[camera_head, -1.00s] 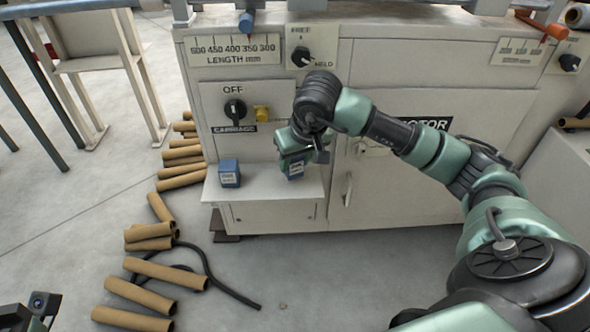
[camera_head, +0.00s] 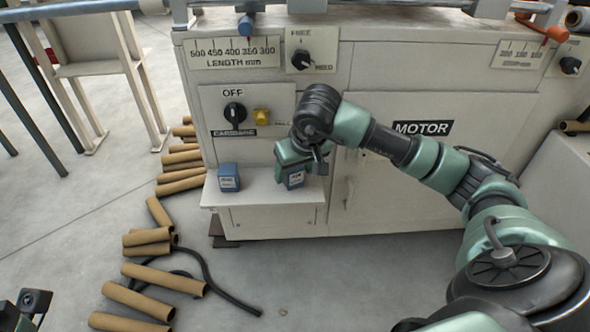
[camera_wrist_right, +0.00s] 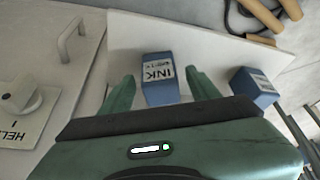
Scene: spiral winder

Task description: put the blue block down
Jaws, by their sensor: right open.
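A blue block (camera_head: 294,180) with a white label stands on the right part of the small cream shelf (camera_head: 262,192) of the machine. In the right wrist view this block (camera_wrist_right: 160,80) reads INK and sits between the two green fingers, with a gap on each side. My right gripper (camera_head: 292,170) is open around it, pointing down from above; its fingers are partly hidden in the head view. A second blue block (camera_head: 229,177) stands apart on the left of the shelf and also shows at the right in the wrist view (camera_wrist_right: 255,86). My left gripper's fingers are not visible.
The machine front (camera_head: 400,180) rises behind the shelf, with a carriage switch (camera_head: 235,113) and a yellow knob (camera_head: 262,117) above it. Several cardboard tubes (camera_head: 165,279) and a black cable (camera_head: 222,290) lie on the floor at left. The shelf between the blocks is bare.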

